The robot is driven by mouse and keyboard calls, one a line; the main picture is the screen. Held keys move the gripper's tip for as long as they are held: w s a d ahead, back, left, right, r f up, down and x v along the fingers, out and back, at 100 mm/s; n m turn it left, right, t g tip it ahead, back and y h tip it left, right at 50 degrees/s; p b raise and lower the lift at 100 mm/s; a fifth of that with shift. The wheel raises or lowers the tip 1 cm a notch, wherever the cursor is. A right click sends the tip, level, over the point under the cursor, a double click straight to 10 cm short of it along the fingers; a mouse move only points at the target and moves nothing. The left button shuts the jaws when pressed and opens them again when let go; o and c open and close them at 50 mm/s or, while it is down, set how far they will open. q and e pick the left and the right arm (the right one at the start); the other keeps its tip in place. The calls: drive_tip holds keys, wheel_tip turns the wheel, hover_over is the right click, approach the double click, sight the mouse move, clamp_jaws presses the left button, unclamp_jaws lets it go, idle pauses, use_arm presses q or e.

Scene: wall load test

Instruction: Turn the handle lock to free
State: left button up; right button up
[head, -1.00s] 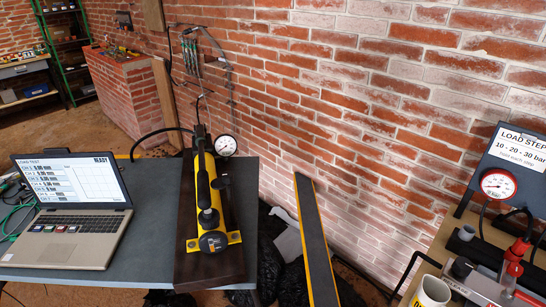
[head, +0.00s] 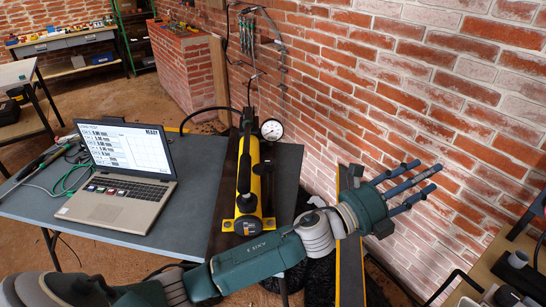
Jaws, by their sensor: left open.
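A yellow hand pump (head: 247,190) with a long black handle (head: 244,165) stands on a dark board on the table. A round white gauge (head: 272,130) is at its far end. I cannot make out a handle lock or its position; my arm passes close in front of the pump's near end. My left gripper (head: 425,176) is open and empty, its blue fingers spread in front of the brick wall, right of the pump and apart from it. My right gripper is not in view.
An open laptop (head: 122,166) stands on the grey table (head: 197,160), left of the pump. A yellow-edged dark plank (head: 349,255) stands behind my left arm. Another bench (head: 480,275) with equipment is cut off at the right edge.

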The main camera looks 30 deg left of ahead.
use_arm(q)
drive_tip(key=d+r+m+g+h, duration=0.3)
drive_tip(key=d+m+g+h, duration=0.1)
drive_tip(key=m, duration=0.5)
drive_tip(key=m+g+y, duration=1.3)
drive_tip(key=m+y, duration=0.4)
drive_tip(key=m, duration=0.6)
approach(270, 161)
drive_tip(key=f+p, duration=0.1)
drive_tip(key=f, duration=0.3)
drive_tip(key=f+p, duration=0.1)
drive_tip(key=f, duration=0.3)
drive_tip(key=shift+s+a, duration=0.15)
drive_tip(key=shift+s, duration=0.05)
drive_tip(key=shift+f, duration=0.4)
